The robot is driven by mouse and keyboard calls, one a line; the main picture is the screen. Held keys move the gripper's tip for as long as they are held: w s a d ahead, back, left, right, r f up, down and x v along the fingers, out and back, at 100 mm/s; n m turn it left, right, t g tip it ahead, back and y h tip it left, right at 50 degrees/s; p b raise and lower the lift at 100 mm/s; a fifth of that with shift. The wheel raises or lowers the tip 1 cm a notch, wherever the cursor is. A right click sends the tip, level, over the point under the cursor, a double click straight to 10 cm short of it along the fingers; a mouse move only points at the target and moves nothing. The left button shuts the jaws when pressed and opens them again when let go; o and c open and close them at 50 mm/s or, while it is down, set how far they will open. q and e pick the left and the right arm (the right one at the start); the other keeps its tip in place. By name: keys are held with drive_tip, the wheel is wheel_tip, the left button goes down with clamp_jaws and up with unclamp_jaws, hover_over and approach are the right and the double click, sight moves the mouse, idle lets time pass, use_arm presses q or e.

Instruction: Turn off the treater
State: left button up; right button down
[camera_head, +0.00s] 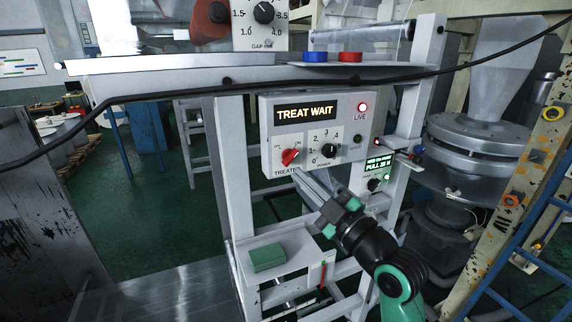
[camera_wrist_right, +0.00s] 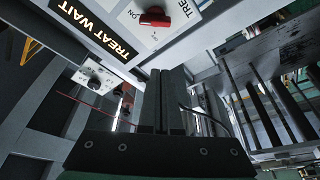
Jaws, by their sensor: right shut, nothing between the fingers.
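The treater panel (camera_head: 268,140) is a pale box whose display (camera_head: 305,112) reads TREAT WAIT. A red lamp (camera_head: 363,107) marked LIVE glows at its upper right. The red treater switch (camera_head: 290,157) sits at the panel's lower left, its handle seeming to tilt to the upper right. It also shows in the right wrist view (camera_wrist_right: 155,18), near an ON label. My right gripper (camera_head: 300,178) is shut and empty, its tips just below the switch and apparently apart from it. In the right wrist view, the shut fingers (camera_wrist_right: 166,72) point toward the panel's underside. My left gripper is not in view.
A black power dial (camera_head: 328,151) is right of the switch. A black cable (camera_head: 240,92) crosses above the panel. Blue (camera_head: 315,57) and red (camera_head: 350,57) buttons sit on the ledge above. A small green-lit unit (camera_head: 378,172) and a green block (camera_head: 267,257) are lower.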

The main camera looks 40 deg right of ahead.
sight(290, 157)
drive_tip(key=x, duration=1)
drive_tip(key=d+f, duration=0.1)
drive_tip(key=s+d+f, duration=0.1)
drive_tip(key=shift+d+f, duration=0.3)
drive_tip(key=shift+w+a+f, duration=0.1)
